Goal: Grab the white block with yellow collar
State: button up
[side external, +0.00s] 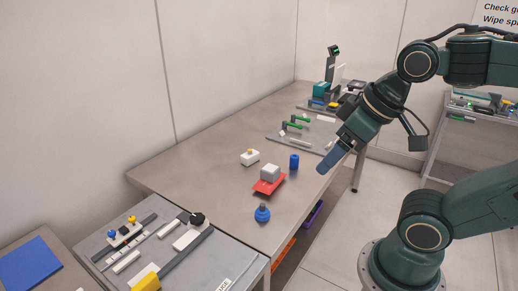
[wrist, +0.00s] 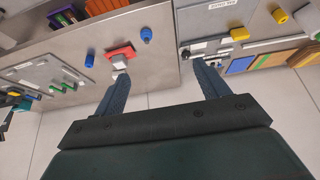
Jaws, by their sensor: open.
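The white block with a yellow collar (side external: 250,157) stands upright on the grey bench in the side external view, toward the wall side. I cannot make it out clearly in the wrist view. My gripper (side external: 326,164) is in the air to the right of it, beyond the bench's front edge, with its blue fingers pointing down and left. In the wrist view its two fingers (wrist: 163,75) are spread wide apart with nothing between them. My gripper is well apart from the block.
A grey block sits on a red base (side external: 266,187), close to the white block. A blue cylinder (side external: 294,161) and a blue knobbed piece (side external: 262,213) stand nearby. A fixture plate (side external: 225,262) is at front left. Bare bench lies behind the white block.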

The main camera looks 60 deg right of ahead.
jog(key=shift+o, duration=1.2)
jog(key=w+d+m, duration=0.1)
jog(key=w+d, duration=0.4)
jog(key=w, duration=0.6)
jog(key=w+d, duration=0.5)
jog(key=w, duration=0.6)
jog(key=w+d+f+m+g, duration=0.1)
jog(key=w+d+f, duration=1.1)
jog(key=d+f, duration=0.4)
jog(key=shift+w+d+h, duration=0.35)
jog(key=shift+d+h, duration=0.05)
jog(key=shift+d, duration=0.1)
jog(key=shift+f, duration=0.2)
